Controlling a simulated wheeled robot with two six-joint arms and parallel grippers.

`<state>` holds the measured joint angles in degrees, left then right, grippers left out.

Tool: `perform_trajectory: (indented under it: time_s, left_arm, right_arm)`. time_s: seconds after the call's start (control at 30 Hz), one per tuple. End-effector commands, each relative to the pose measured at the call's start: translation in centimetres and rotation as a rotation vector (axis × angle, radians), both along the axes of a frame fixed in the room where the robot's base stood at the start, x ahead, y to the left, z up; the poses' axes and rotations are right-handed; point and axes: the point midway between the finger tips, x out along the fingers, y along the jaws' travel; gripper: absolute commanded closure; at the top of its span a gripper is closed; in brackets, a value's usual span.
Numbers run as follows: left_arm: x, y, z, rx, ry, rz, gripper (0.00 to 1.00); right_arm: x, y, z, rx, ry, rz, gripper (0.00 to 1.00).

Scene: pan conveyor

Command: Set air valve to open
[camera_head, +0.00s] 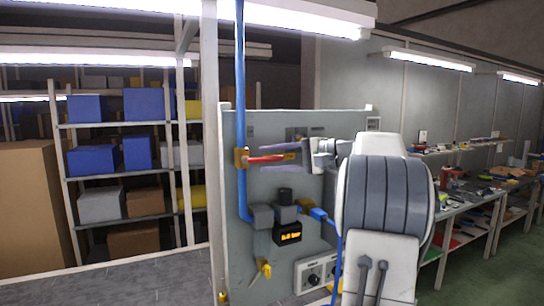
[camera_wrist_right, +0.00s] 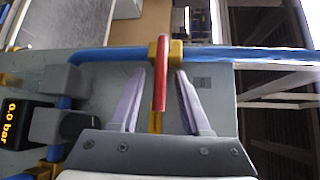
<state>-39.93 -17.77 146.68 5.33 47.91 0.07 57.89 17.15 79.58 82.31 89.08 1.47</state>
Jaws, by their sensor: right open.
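The air valve is a brass-yellow body (camera_head: 241,158) on a vertical blue pipe, with a red lever handle (camera_head: 265,159) pointing right, across the pipe. In the right wrist view the valve body (camera_wrist_right: 175,50) sits on the blue pipe and the red handle (camera_wrist_right: 161,75) points toward my gripper. My right gripper (camera_head: 263,158) is open, its two pale purple fingers on either side of the handle. In the wrist view the open gripper (camera_wrist_right: 160,72) shows gaps between the handle and both fingers. My left gripper is not in view.
A grey panel (camera_head: 238,265) carries the pipe, regulator blocks (camera_head: 287,213) and a black pressure display (camera_head: 288,233); the display reads 0.0 bar in the wrist view (camera_wrist_right: 12,122). Shelves with boxes (camera_head: 122,175) stand left; a cluttered workbench (camera_head: 480,195) stands right.

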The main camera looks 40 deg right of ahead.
Motion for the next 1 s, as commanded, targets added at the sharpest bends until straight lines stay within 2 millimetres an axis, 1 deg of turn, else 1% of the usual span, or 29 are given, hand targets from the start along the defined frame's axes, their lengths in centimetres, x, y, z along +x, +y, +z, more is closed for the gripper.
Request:
perform_trajectory:
  time_s: [0.23, 0.27, 0.3, 0.33, 0.37, 1.0]
  left_arm:
    - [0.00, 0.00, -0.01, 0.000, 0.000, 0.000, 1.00]
    - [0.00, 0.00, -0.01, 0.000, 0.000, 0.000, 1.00]
    - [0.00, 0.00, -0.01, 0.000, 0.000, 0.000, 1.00]
    - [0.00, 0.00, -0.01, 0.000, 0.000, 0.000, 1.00]
    - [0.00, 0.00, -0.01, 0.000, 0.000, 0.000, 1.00]
    - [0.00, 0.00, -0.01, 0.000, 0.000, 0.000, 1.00]
  right_arm:
    - [0.01, -0.11, -0.06, 0.000, 0.001, -0.002, 0.53]
    - [0.01, -0.11, -0.06, 0.000, 0.001, -0.002, 0.64]
    - [0.01, -0.11, -0.06, 0.000, 0.001, -0.002, 0.80]
    - [0.01, -0.11, -0.06, 0.001, 0.001, -0.001, 0.91]
    - [0.00, -0.12, -0.06, 0.001, 0.001, -0.001, 1.00]
    - [0.00, -0.09, -0.06, 0.001, 0.001, -0.001, 1.00]
